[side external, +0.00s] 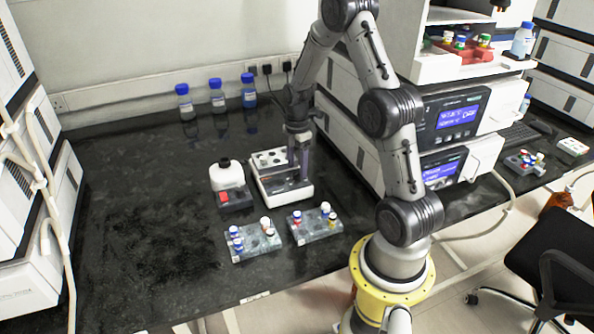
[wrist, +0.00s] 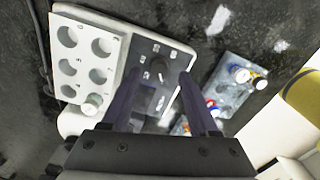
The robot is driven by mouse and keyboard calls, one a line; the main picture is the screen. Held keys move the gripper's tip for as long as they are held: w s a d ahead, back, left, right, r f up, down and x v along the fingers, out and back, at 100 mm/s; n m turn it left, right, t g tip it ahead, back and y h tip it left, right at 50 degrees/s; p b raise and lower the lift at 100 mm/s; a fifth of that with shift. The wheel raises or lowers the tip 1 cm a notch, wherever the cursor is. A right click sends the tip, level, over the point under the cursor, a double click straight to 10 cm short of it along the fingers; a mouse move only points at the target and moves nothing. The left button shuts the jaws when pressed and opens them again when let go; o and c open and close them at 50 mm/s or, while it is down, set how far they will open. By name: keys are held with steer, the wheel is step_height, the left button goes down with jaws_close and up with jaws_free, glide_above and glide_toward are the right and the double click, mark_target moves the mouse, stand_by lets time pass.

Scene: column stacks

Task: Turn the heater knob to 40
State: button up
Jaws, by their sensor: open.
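The heater is a white device (side external: 291,194) with a pale block of holes at its back. In the wrist view, its dark panel (wrist: 143,87) carries a small dark round knob (wrist: 158,65) with white markings around it, too small to read. My gripper (side external: 299,178) points down over the heater's right part. In the wrist view, my gripper (wrist: 160,74) is open, with one finger on each side of the knob and nothing held. I cannot tell how far the fingertips are above the panel. In the side view, the knob is hidden.
Two vial racks (side external: 256,243) (side external: 316,227) sit in front. Several blue-capped bottles (side external: 217,98) stand at the back wall. Instruments with screens (side external: 457,114) stand to the right. The bench's left side is clear.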

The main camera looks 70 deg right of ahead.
mark_target(297, 176)
steer(key=shift+f, duration=1.25)
jaws_close()
